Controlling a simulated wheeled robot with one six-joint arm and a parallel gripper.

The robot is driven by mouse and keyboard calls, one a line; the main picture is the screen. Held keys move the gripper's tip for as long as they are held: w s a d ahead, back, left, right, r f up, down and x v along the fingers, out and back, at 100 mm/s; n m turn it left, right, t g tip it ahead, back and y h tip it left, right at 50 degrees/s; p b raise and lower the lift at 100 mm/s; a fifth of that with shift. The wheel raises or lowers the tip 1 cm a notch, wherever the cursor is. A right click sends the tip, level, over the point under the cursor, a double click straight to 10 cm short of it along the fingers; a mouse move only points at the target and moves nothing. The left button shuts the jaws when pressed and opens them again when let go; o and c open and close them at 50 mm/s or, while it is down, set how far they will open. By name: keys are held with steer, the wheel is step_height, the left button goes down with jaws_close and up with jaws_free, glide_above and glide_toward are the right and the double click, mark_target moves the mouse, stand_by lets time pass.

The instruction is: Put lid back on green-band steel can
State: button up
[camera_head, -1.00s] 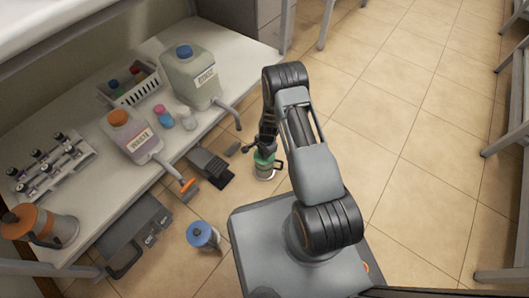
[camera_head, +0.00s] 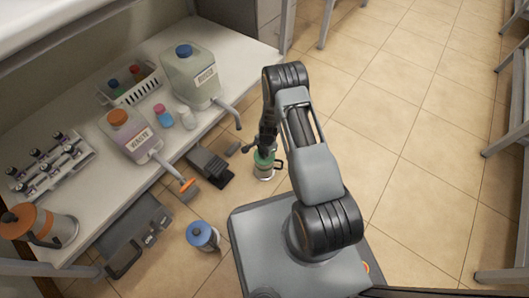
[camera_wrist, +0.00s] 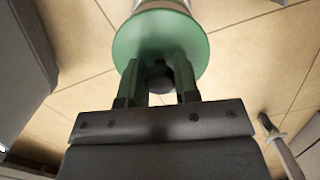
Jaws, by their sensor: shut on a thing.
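The steel can (camera_head: 264,173) with a side handle stands upright on the tiled floor, just left of my base. The green lid (camera_head: 265,157) is at its top in the head view. In the wrist view the round green lid (camera_wrist: 192,30) lies over the can's end, with a strip of the steel body (camera_wrist: 160,4) beyond it. My gripper (camera_wrist: 159,72) is shut on the dark knob in the lid's middle. Whether the lid is fully seated or slightly above the rim I cannot tell. My arm partly covers the lid in the head view.
A blue-lidded can (camera_head: 203,236) stands on the floor to the left. A dark pedal-like device (camera_head: 210,167) lies near the green can. The bench (camera_head: 85,115) holds jugs, a basket and an orange-lidded can (camera_head: 38,225). Open floor lies to the right.

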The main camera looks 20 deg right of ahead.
steer(key=o, duration=1.5)
steer(key=shift+c, duration=0.2)
steer(key=shift+r, duration=0.15)
steer(key=shift+r+p, duration=2.75)
steer(key=shift+r, duration=0.65)
jaws_close()
steer(key=shift+f+b, duration=0.3)
steer(key=shift+f, duration=0.05)
